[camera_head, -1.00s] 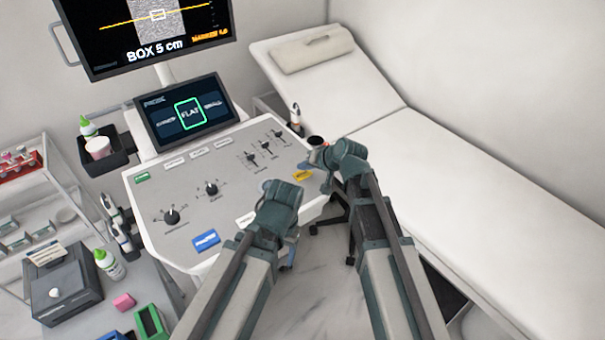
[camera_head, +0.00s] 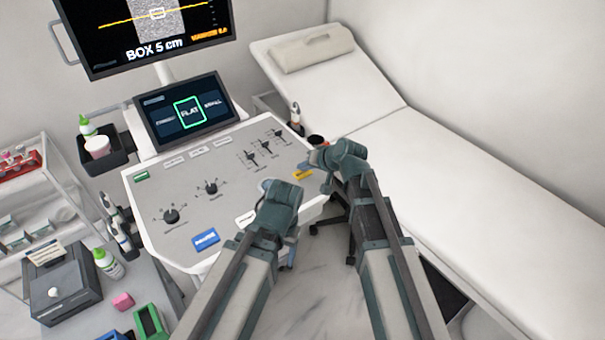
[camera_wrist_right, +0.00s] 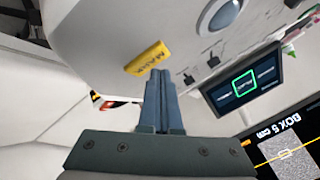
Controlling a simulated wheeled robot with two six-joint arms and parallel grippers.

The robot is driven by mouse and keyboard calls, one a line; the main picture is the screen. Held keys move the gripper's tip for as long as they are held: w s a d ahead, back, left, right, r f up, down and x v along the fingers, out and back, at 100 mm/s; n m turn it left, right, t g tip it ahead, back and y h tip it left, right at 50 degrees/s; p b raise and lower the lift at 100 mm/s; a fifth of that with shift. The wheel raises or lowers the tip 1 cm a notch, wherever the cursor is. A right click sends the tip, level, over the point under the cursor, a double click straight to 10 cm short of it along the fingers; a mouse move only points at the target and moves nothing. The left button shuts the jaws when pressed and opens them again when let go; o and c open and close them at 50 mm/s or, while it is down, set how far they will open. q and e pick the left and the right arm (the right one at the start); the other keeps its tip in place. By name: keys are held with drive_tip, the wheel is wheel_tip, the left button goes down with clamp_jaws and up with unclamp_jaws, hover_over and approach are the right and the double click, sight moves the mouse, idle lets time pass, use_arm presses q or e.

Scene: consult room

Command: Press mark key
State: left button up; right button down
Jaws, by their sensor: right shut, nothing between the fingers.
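The yellow mark key (camera_wrist_right: 149,57) lies on the console's panel, and its lettering shows in the right wrist view. In the head view the mark key (camera_head: 302,174) is at the panel's right front edge, partly covered by my right gripper. My right gripper (camera_head: 313,161) is shut and empty. In the right wrist view the fingertips (camera_wrist_right: 161,73) of the right gripper appear right beside the key; I cannot tell whether they touch it. My left gripper (camera_head: 280,200) hangs at the panel's front edge, and its fingers are mostly hidden.
The grey console panel (camera_head: 190,195) carries knobs, sliders and a blue key (camera_head: 206,240). A small screen (camera_head: 188,113) and a large monitor (camera_head: 150,35) stand behind it. A white couch (camera_head: 430,165) is at the right. A cluttered cart (camera_head: 75,290) is at the left.

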sight(304, 175)
drive_tip(key=shift+f+b, duration=0.45)
drive_tip(key=shift+f, duration=0.15)
idle(0.7)
drive_tip(key=shift+r, duration=0.1)
drive_tip(key=shift+r+p, duration=0.75)
drive_tip(key=shift+p, duration=0.1)
drive_tip(key=shift+r, duration=0.15)
wheel_tip(304, 175, up, 5)
drive_tip(key=p, duration=0.5)
idle(0.6)
